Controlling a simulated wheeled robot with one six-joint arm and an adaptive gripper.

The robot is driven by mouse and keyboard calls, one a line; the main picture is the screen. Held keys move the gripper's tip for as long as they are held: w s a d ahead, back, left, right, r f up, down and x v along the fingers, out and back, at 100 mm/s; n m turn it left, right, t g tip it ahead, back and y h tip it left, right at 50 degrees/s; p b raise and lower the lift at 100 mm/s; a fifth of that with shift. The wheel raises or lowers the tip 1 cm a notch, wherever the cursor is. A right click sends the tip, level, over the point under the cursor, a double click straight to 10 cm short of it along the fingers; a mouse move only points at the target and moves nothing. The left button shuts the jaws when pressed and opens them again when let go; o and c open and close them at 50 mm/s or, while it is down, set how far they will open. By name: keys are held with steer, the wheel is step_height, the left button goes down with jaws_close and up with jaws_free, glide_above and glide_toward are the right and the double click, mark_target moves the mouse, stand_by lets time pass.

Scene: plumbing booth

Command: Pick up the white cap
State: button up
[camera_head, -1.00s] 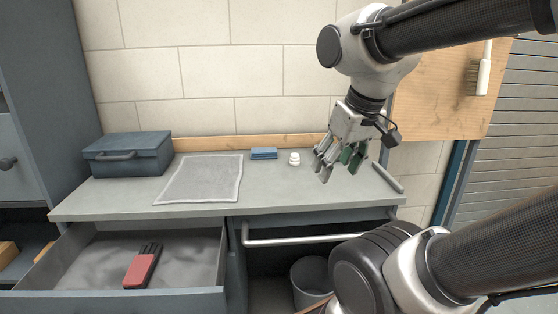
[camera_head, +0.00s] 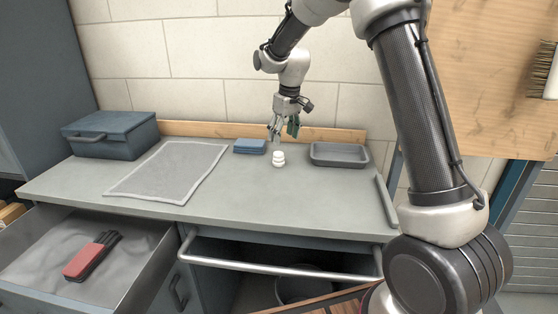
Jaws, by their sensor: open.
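The white cap (camera_head: 278,158) stands on the grey workbench top, right of the middle of the bench. It looks like a small stepped white cylinder. My gripper (camera_head: 281,138) is open and points down, above and slightly behind the cap in the picture. Its fingers look close to the cap's top, but I cannot tell whether they touch it. Nothing is seen between the fingers.
A blue folded cloth (camera_head: 250,146) lies just left of the cap, and a grey tray (camera_head: 339,154) lies to its right. A grey mat (camera_head: 168,171) and a blue toolbox (camera_head: 111,135) are farther left. An open drawer (camera_head: 140,262) holds a red-and-black object (camera_head: 92,256).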

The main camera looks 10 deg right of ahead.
mark_target(279, 153)
steer(key=f, duration=0.3)
steer(key=a+f, duration=0.1)
steer(key=f, duration=0.2)
steer(key=w+f, duration=0.1)
steer(key=f, duration=0.1)
steer(key=shift+a+f, duration=0.3)
steer(key=shift+f, duration=0.1)
steer(key=c, duration=0.9)
